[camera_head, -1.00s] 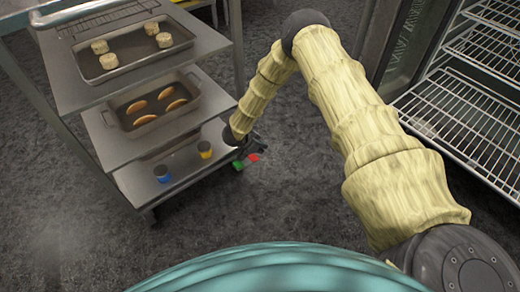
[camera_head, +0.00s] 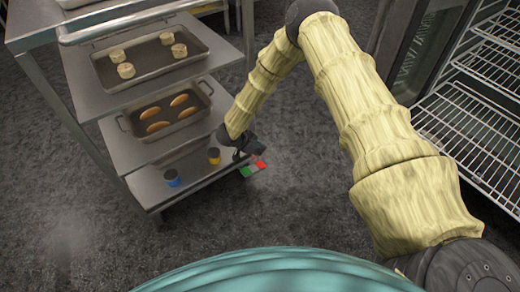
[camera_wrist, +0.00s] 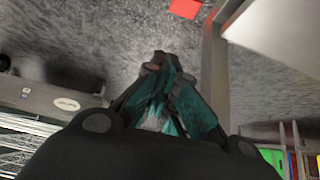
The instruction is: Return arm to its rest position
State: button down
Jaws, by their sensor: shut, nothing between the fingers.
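My gripper (camera_head: 248,150) hangs low at the end of my arm, which has a cream sleeve and is bent down beside the right edge of the metal shelf rack's lower level. In the wrist view its dark, teal-tinted fingers (camera_wrist: 165,80) are closed together with nothing between them. The exact gap between gripper and rack is hard to tell.
A red-white-green item (camera_head: 252,168) shows beside the gripper. Wire shelves (camera_head: 470,135) stand right; the floor (camera_head: 300,200) between is clear.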

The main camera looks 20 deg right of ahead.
dwell(0.3)
jog(key=s+a+f+n+t+y, duration=0.1)
jog(key=s+f+n, duration=0.15)
jog(key=s, duration=0.45)
jog(key=s+a+f+n+t+y, duration=0.1)
jog(key=s+a+n+y, duration=0.1)
jog(key=s+n, duration=0.35)
jog(key=s+a+f+n+y, duration=0.1)
jog(key=s+f+n, duration=0.1)
jog(key=s, duration=0.6)
jog(key=s+a+r+n+g+y, duration=0.1)
jog(key=s+r+n+g+y, duration=0.15)
jog(key=s, duration=0.95)
jog(key=s+a+r+n+g+y, duration=0.1)
jog(key=s+r+n, duration=0.15)
jog(key=s, duration=0.95)
notch_tip(320, 180, up, 29)
jog(key=p, duration=2.9)
jog(key=shift+w+d+f, duration=0.15)
jog(key=shift+w+d, duration=0.05)
jog(key=shift+d, duration=0.05)
